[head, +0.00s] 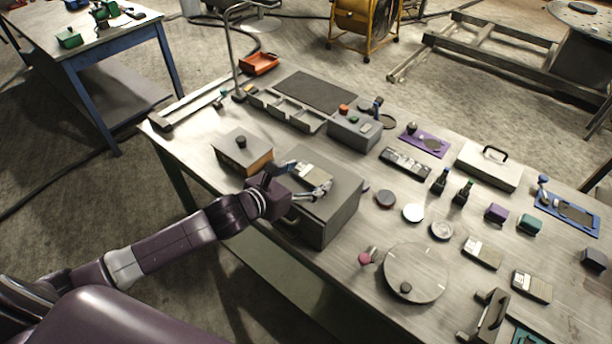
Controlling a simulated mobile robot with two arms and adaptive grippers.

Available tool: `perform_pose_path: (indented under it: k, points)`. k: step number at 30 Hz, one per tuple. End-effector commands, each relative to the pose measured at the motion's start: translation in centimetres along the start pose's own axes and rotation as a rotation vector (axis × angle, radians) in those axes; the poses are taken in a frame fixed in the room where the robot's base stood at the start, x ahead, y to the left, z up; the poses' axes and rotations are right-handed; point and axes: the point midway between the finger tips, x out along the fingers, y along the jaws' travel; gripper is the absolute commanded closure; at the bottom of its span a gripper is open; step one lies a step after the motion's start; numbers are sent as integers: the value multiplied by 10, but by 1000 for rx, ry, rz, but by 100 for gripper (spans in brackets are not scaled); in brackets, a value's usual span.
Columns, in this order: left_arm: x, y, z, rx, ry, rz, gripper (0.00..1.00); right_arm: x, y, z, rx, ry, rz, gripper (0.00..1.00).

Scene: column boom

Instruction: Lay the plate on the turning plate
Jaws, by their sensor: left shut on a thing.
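My left gripper (305,182) reaches in over the grey box with a front handle (334,208). Its two fingers are shut on a small rectangular plate (313,172), pale on one part and grey on another. The plate is at the box's top; I cannot tell whether it touches the lid. The turning plate (424,268) is a round, pale metal disc to the right of the gripper, near the table's front edge. It has a dark knob (405,288) near its front rim, and its top is otherwise bare. My right gripper is not in view.
A pink-red knob (365,258) stands at the disc's left. Two similar rectangular plates (482,252) (532,286) lie to its right. Small round discs (413,212) lie behind it. A dark upright bracket (488,315) stands in front at the right. A brown-sided box (243,152) is behind the gripper.

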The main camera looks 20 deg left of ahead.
Motion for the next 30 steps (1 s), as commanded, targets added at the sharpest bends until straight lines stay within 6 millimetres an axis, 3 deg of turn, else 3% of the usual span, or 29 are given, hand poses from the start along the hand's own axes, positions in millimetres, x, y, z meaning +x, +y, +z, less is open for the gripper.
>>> perform_pose_path:
  k: [1,2,6,19,30]
  points:
    - [1,0,1,1,-6,-1,75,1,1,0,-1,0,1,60]
    - [1,0,-2,0,1,0,25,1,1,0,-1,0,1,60]
    - [0,0,-1,0,1,0,11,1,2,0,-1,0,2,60]
    - [-8,1,-2,1,4,1,11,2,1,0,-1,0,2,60]
    - [-76,1,-4,4,6,0,11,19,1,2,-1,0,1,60]
